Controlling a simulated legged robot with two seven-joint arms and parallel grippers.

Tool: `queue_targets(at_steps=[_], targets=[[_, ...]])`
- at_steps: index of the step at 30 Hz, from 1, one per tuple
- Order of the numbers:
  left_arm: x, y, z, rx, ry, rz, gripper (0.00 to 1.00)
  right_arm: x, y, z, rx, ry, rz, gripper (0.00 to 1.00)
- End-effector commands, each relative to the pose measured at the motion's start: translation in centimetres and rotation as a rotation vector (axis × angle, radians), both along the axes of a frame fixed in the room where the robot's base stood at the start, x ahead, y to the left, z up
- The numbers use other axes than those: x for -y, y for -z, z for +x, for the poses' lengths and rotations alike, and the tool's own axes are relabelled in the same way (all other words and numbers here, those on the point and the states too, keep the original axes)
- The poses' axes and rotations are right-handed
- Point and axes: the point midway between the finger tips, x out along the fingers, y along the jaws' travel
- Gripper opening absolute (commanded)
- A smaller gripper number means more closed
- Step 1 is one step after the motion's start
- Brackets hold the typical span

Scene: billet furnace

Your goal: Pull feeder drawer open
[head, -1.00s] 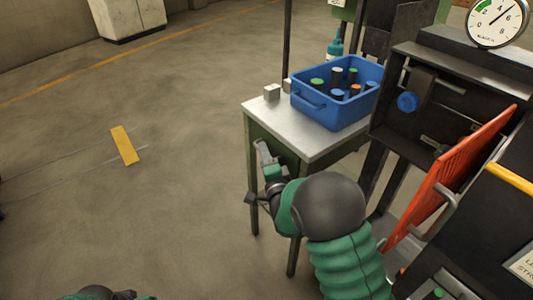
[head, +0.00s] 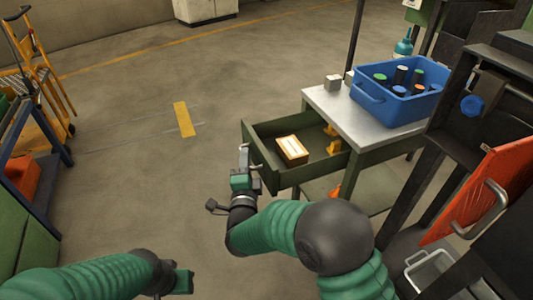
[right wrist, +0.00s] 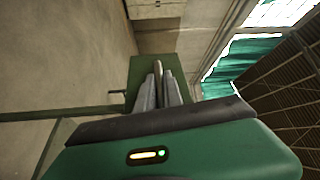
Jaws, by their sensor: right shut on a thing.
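The feeder drawer (head: 262,133) is a green drawer pulled out to the left from under the metal-topped table (head: 375,125). A brown box with a pale label (head: 292,150) and yellow pieces (head: 333,140) lie inside it. My right gripper (head: 244,160) is at the drawer's front, shut on its handle, which the fingers mostly cover. The right wrist view shows the fingers (right wrist: 158,88) closed together against the green drawer front (right wrist: 143,72). My left gripper (head: 183,280) is low in the head view, apart from everything; its fingers are not clear.
A blue bin (head: 400,98) with several colour-topped cylinders and a small metal block (head: 333,82) stand on the table. An orange-red panel (head: 490,195) and dark furnace frame are at right. A yellow cart (head: 35,75) is at left. Floor left of the drawer is clear.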

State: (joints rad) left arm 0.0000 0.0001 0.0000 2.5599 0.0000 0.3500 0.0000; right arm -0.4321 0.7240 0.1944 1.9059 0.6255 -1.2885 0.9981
Motion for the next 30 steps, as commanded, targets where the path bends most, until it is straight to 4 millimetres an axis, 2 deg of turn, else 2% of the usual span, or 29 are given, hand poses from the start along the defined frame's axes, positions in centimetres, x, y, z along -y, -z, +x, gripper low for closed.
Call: queue_targets(at_steps=[1,9,22,23,27,30], targets=[[0.0,0.1,0.0,0.0,0.0,0.0,0.36,-0.7,0.8,-0.4,-0.015,-0.001,-0.003,0.0],[0.0,0.2,0.0,0.0,0.0,0.0,0.36,-2.8,0.7,-1.2,-0.014,0.0,-0.002,0.0],[0.0,0.2,0.0,0.0,0.0,0.0,0.36,-3.2,0.7,-1.3,-0.014,0.0,-0.003,0.0],[0.0,0.2,0.0,0.0,0.0,0.0,0.36,-3.2,0.7,-1.3,-0.014,0.0,-0.003,0.13],[0.0,0.2,0.0,0.0,0.0,0.0,0.36,-3.2,0.6,-1.2,-0.011,0.0,-0.003,0.32],[0.0,0.2,0.0,0.0,0.0,0.0,0.36,-3.2,0.4,-1.2,-0.007,0.0,-0.002,0.32]])
